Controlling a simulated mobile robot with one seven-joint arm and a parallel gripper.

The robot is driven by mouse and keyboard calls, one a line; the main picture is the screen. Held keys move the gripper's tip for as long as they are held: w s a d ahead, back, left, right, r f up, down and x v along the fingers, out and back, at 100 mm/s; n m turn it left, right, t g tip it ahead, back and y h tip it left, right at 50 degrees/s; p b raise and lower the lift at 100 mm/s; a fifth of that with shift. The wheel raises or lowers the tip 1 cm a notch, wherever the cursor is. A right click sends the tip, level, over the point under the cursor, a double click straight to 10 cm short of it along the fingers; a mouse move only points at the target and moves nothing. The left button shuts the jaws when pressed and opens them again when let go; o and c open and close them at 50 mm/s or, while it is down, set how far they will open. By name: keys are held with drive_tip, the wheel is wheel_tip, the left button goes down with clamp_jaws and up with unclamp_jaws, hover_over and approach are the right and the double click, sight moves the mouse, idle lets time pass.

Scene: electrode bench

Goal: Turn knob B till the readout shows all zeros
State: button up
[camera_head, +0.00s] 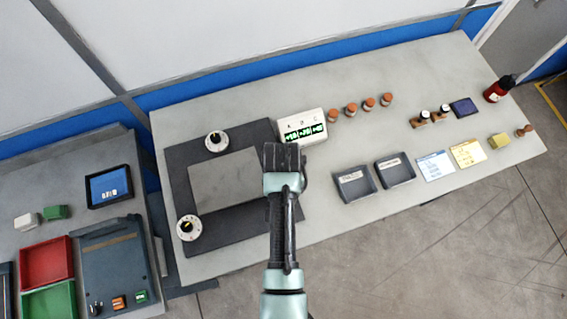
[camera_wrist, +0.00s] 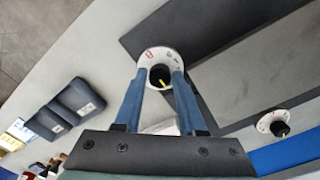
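A knob (camera_wrist: 160,77) with a white dial, black cap and yellow pointer lies between the fingertips of my gripper (camera_wrist: 160,71) in the wrist view. The fingers stand apart on either side of the cap, and I see no clear contact. In the head view my gripper (camera_head: 284,158) and arm hide this knob. The readout box (camera_head: 314,119) carries letters along its top and green digits too small to read surely. Another knob (camera_head: 216,142) sits at the plate's back left and also shows in the wrist view (camera_wrist: 273,123). A third knob (camera_head: 188,228) is at the front left. No knob's letter is legible.
A dark plate (camera_head: 180,183) with a lighter panel (camera_head: 225,185) lies under the knobs. Several brown-capped jars (camera_head: 351,110) stand right of the readout. Two dark trays (camera_head: 355,184) (camera_head: 395,170) lie farther right. A red bottle (camera_head: 497,90) stands at the far right.

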clamp_jaws()
drive_tip(key=shift+r+n+p, duration=0.15)
drive_tip(key=shift+n+p, duration=0.65)
drive_tip(key=shift+n, duration=0.5)
drive_tip(key=shift+n+p, duration=0.6)
drive_tip(key=shift+n, duration=0.9)
drive_tip(key=o, duration=0.5)
unclamp_jaws()
